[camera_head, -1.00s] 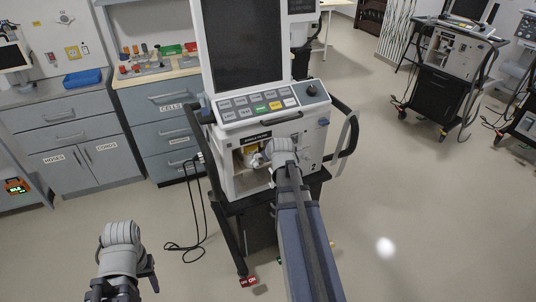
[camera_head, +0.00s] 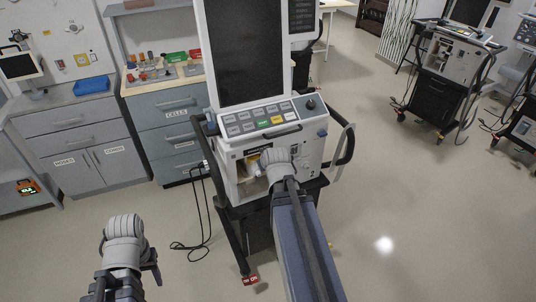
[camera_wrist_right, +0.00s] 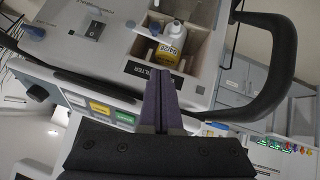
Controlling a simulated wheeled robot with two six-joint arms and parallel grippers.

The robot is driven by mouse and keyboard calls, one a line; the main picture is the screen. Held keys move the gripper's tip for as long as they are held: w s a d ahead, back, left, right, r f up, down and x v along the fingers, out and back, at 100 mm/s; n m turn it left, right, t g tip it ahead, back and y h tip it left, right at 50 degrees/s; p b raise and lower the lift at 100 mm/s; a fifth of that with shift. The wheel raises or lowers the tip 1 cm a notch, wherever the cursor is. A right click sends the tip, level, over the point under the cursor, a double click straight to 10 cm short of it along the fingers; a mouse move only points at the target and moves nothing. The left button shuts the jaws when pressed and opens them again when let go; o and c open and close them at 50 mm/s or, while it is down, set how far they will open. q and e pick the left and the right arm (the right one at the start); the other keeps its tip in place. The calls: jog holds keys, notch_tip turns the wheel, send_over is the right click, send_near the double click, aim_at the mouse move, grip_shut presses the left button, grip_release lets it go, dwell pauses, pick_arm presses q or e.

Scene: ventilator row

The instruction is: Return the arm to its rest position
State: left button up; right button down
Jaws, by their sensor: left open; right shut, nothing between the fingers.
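My right arm (camera_head: 300,245) reaches from the bottom edge to the front of the near ventilator (camera_head: 225,178). Its wrist hides the right gripper in the head view. In the right wrist view my right gripper (camera_wrist_right: 164,78) has its dark fingers pressed together with nothing between them. The fingertips appear in front of an open compartment marked FILTER (camera_wrist_right: 203,50). A white bottle with a yellow label (camera_wrist_right: 170,46) stands in that compartment, apart from the fingers as far as I can tell. My left gripper (camera_head: 125,284) is low at the left, open, its fingers partly hidden.
The ventilator has a button panel (camera_head: 262,118), a dark screen (camera_head: 243,50) and side rails. A black cable (camera_head: 205,215) hangs to the floor at its left. Grey drawer cabinets (camera_head: 75,145) stand behind left. Another ventilator cart (camera_head: 440,95) is far right.

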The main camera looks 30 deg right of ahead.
pick_arm(q)
jog(key=shift+s+r, duration=0.1)
jog(key=shift+r, duration=0.2)
pick_arm(e)
jog(key=shift+s+a+r, duration=0.2)
jog(key=shift+s+r, duration=0.1)
jog(key=shift+s, duration=0.05)
jog(key=s+a+f+n+g+y, duration=0.1)
jog(key=a+f+g+y, duration=0.15)
jog(key=a, duration=0.75)
jog(key=s+a+f+n+g+y, duration=0.1)
jog(key=s+a+f, duration=0.15)
jog(key=a, duration=0.75)
jog(key=s+a+f+n+g+h, duration=0.1)
jog(key=s+a+g, duration=0.4)
jog(key=s+a, duration=0.6)
jog(key=a+n, duration=0.1)
jog(key=a, duration=0.3)
jog(key=shift+f+n, duration=0.3)
jog(key=shift+f, duration=0.1)
